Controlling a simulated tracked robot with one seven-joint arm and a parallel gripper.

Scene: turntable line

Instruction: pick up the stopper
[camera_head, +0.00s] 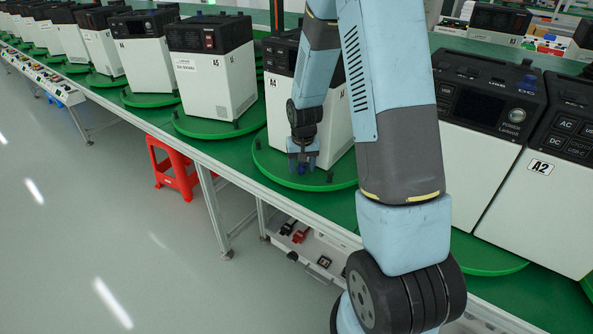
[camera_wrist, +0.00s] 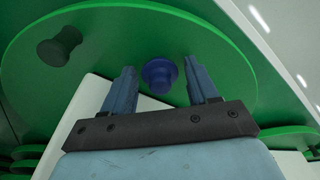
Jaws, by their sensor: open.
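A blue stopper (camera_wrist: 160,75) with a round, flanged top stands on the green turntable disc (camera_wrist: 215,50). In the wrist view it lies between the two fingers of my open gripper (camera_wrist: 159,68), with a gap on each side. In the head view my gripper (camera_head: 302,158) points down at the near edge of a green disc, and the blue stopper (camera_head: 301,170) shows small at its fingertips. A black spool-shaped stopper (camera_wrist: 60,46) stands apart on the same disc, left of the fingers in the wrist view.
A white and black power unit (camera_head: 280,100) stands on the disc close behind my gripper. More units, such as one at left (camera_head: 212,70) and the A2 unit (camera_head: 550,185), line the green table. A red stool (camera_head: 173,165) stands on the floor.

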